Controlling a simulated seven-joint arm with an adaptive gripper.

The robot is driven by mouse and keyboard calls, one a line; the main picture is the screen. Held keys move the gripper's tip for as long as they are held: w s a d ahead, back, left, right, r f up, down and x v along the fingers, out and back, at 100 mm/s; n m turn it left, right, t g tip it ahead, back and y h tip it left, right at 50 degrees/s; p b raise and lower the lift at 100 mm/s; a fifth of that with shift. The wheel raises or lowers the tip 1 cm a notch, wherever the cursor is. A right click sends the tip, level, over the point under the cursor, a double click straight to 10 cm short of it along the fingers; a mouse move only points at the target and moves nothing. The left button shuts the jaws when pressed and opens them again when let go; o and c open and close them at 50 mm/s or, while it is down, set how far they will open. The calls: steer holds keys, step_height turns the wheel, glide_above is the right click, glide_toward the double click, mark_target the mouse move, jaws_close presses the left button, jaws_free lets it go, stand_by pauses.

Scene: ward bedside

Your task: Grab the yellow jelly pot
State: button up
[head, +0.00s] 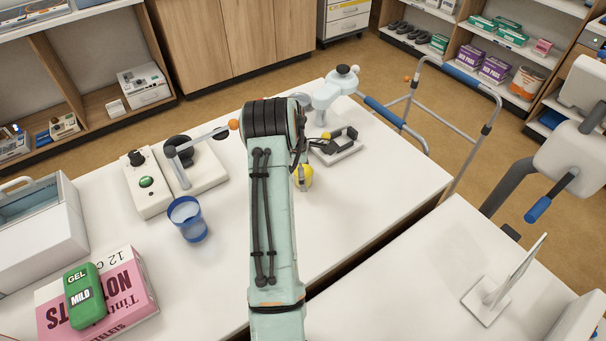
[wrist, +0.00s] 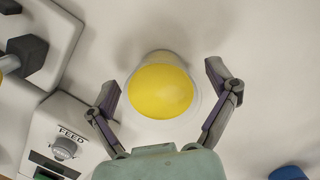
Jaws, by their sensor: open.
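The yellow jelly pot (wrist: 160,92) is a pale round cup with a yellow top, on the white surface in the wrist view. My gripper (wrist: 161,76) is open, with one finger on each side of the pot and visible gaps between fingers and pot. Nothing is held. In the head view the yellow pot (head: 305,179) shows just right of my arm, partly hidden by it. My gripper's fingers are mostly hidden there behind my arm.
A blue cup (head: 188,219), a control box with a green button (head: 147,184) and a pink box (head: 97,299) with a green gel pack (head: 85,294) are left of my arm. A black-handled device (head: 336,146) stands close behind the pot.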

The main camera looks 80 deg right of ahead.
steer(key=shift+f, duration=0.1)
steer(key=c, duration=1.3)
